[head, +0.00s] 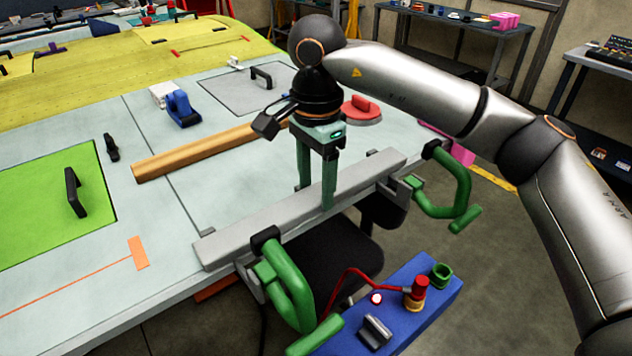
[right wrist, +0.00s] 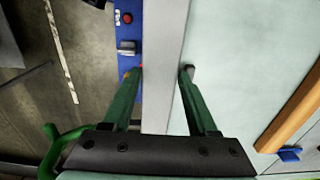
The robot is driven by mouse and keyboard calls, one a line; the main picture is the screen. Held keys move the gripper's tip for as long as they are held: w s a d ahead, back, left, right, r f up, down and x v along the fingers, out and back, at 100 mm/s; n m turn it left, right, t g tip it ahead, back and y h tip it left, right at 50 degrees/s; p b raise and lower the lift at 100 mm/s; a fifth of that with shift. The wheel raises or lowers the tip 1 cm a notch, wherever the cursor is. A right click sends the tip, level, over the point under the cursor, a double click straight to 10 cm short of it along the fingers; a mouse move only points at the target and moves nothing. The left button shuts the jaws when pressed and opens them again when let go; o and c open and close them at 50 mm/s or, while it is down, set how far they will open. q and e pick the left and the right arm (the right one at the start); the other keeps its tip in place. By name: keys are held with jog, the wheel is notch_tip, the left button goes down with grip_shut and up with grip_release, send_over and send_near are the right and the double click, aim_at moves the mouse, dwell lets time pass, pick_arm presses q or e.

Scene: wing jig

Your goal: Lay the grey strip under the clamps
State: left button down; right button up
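The grey strip (head: 255,222) is a long straight bar along the front edge of the pale table, also in the right wrist view (right wrist: 164,60). My right gripper (head: 316,198) points down at its middle, one green finger on each long side. In the right wrist view the fingertips (right wrist: 162,72) close against both sides of the strip. Whether the strip rests fully on the table is unclear. Two green-handled clamps stand at the edge, one near the strip's left end (head: 285,285) and one near its right end (head: 448,188). My left gripper is out of view.
A blue box (head: 405,310) with red and green knobs stands in front of the table edge. A wooden bar (head: 200,150), blue tool (head: 182,108), red-handled disc (head: 362,111) and green panel (head: 50,205) lie behind the strip. A black chair (head: 335,265) is below the edge.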

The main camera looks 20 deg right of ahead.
aim_at(315, 192)
jog(key=o, duration=0.3)
jog(key=shift+s+f, duration=0.15)
jog(key=shift+f, duration=0.2)
jog(key=shift+o, duration=0.2)
jog(key=shift+r+p, duration=0.3)
jog(key=shift+r, duration=0.05)
notch_tip(315, 192, up, 13)
jog(key=p, duration=0.1)
jog(key=shift+w, duration=0.25)
jog(key=shift+f, duration=0.1)
